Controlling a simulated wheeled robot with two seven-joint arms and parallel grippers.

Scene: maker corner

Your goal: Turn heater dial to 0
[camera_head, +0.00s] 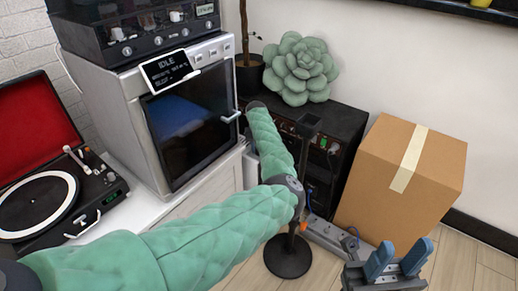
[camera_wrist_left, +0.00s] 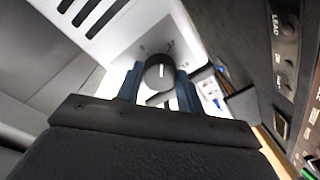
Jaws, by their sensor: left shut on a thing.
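The dial (camera_wrist_left: 158,70) is a dark round knob with a short white pointer line, on a white heater panel (camera_wrist_left: 128,22) with dark vent slots, in the left wrist view. My right gripper (camera_head: 396,262) is open and empty at the lower right, above the floor.
A silver oven (camera_head: 188,120) stands on a white cabinet left of the reach. A black equipment rack (camera_head: 345,125) with a green succulent (camera_head: 300,68) stands to the right. A cardboard box (camera_head: 400,180), black stand base (camera_head: 288,258) and turntable (camera_head: 45,210) are nearby.

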